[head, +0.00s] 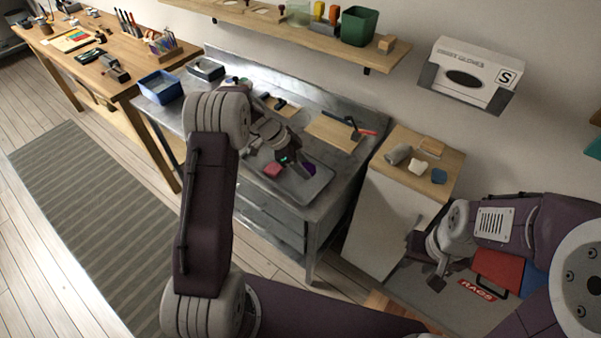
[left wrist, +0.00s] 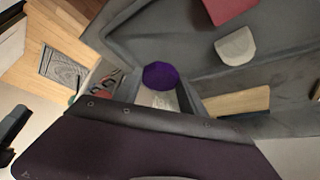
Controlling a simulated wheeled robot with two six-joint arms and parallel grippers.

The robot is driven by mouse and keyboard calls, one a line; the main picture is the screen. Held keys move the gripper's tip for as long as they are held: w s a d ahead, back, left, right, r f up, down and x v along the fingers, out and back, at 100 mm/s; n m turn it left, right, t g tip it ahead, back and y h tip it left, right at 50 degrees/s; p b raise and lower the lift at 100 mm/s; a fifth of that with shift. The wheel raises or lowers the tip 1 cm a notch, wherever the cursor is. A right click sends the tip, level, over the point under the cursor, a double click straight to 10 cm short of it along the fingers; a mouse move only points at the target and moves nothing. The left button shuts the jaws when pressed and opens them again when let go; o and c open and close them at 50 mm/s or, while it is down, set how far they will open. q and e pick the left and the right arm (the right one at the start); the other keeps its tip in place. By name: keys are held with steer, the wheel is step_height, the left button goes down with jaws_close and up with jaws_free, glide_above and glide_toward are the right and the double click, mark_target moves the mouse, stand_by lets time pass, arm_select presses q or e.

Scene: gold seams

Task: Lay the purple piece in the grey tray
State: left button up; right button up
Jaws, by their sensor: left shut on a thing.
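My left gripper (head: 300,165) reaches over the grey tray (head: 312,194) on the metal bench. It is shut on the purple piece (head: 309,169), which shows at the fingertips in the left wrist view (left wrist: 160,75). The piece is over or in the right part of the tray; I cannot tell whether it touches the tray floor. A red-pink piece (head: 272,170) lies in the tray to the left, and a pale piece (left wrist: 236,46) also shows in the left wrist view. My right gripper (head: 429,262) is empty, its fingers apart, low at the right.
A wooden board (head: 334,132) with tools lies behind the tray. A white cabinet (head: 362,220) with a wooden top and small items stands right of the bench. A blue bin (head: 159,87) sits at the bench's left end. A shelf hangs above.

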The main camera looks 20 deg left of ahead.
mark_target(301, 181)
arm_select(q)
steer(key=shift+s+a+f, duration=0.1)
steer(key=shift+s+a, duration=0.05)
steer(key=shift+a, duration=0.1)
step_height(301, 181, down, 4)
steer(key=shift+f, duration=0.1)
steer(key=shift+d+f, duration=0.1)
steer(key=shift+f, duration=0.05)
steer(key=o, duration=1.4)
